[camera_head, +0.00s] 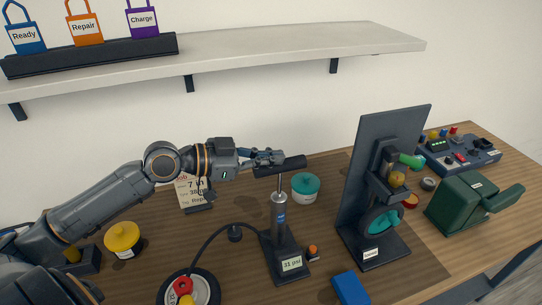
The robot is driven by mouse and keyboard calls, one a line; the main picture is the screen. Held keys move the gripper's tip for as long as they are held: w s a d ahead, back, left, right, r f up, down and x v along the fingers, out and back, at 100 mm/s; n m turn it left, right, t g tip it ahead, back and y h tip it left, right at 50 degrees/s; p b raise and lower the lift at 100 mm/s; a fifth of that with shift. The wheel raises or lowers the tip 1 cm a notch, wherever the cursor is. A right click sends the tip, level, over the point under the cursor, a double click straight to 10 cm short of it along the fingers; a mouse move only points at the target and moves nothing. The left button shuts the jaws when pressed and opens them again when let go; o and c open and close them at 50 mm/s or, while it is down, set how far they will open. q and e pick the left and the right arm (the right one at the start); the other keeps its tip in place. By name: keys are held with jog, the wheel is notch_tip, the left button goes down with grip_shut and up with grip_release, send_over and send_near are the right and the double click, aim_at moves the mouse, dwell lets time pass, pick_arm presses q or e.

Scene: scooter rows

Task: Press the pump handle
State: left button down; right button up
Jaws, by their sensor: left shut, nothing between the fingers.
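A tag on the base reads "31 psi". My left gripper (276,157) is shut and empty, at the left part of the handle; I cannot tell whether it touches. A hose runs from the pump to a small wheel (204,286) at the front left. My right gripper is not in view.
A teal jar (305,187) stands behind the pump, and a yellow jar (122,238) is at left. A black stand (371,187) and a green box (462,207) are at right. A blue block (350,288) lies in front. A shelf (260,52) hangs above.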

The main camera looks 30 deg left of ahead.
aim_at(269, 171)
pick_arm(q)
notch_tip(269, 171, down, 8)
jog(key=b, duration=0.7)
jog(key=shift+f+b, duration=0.2)
jog(key=shift+b, duration=0.2)
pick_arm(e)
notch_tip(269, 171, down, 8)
pick_arm(q)
jog(key=shift+s, duration=0.15)
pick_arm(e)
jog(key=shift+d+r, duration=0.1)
